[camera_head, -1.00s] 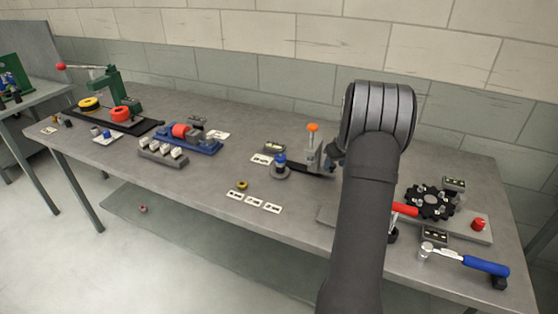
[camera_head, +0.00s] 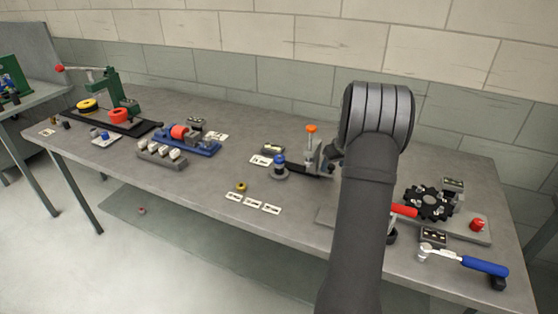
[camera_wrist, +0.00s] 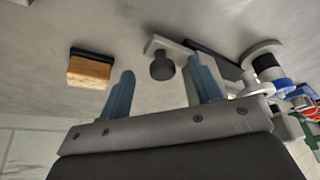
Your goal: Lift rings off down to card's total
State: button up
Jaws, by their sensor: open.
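A short stack with a blue top (camera_head: 279,160) stands on a round grey base in the middle of the bench. A printed card (camera_head: 260,160) lies just left of it. In the wrist view the stack appears at the right, with blue (camera_wrist: 278,86), black and pale bands, outside the jaws. A grey bracket with a dark round knob (camera_wrist: 162,67) shows beyond the fingertips. My arm hides most of the gripper in the head view.
An orange-topped upright fixture (camera_head: 312,140) stands right of the stack. Three cards (camera_head: 252,203) lie near the front edge. A blue fixture with a red cylinder (camera_head: 190,137) stands left. A black toothed wheel (camera_head: 428,202) and blue-handled tool (camera_head: 484,266) lie right.

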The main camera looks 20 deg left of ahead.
notch_tip(320, 180, up, 12)
jog(key=d+n+t+h, duration=0.1)
jog(key=d+n+h, duration=0.1)
jog(key=n, duration=0.3)
jog(key=s+a+r+n+t+h, duration=0.1)
jog(key=s+a+r+n+h, duration=0.25)
jog(key=r+n, duration=0.3)
jog(key=n+t+h, duration=0.5)
jog(key=n+t, duration=0.2)
jog(key=n, duration=0.3)
send_over(278, 158)
jog(key=s+a, duration=0.4)
jog(key=s, duration=0.3)
jog(key=s+a, duration=0.5)
jog(key=s, duration=0.3)
notch_tip(278, 158, down, 11)
jog(key=shift+m+g+y, duration=0.25)
jog(key=shift+g+y, duration=0.05)
jog(key=shift+y, duration=0.05)
jog(key=x, duration=1.7)
jog(key=shift+w+d, duration=0.15)
jog(key=shift+d, duration=0.2)
jog(key=shift+r, duration=0.1)
jog(key=shift+c, duration=0.5)
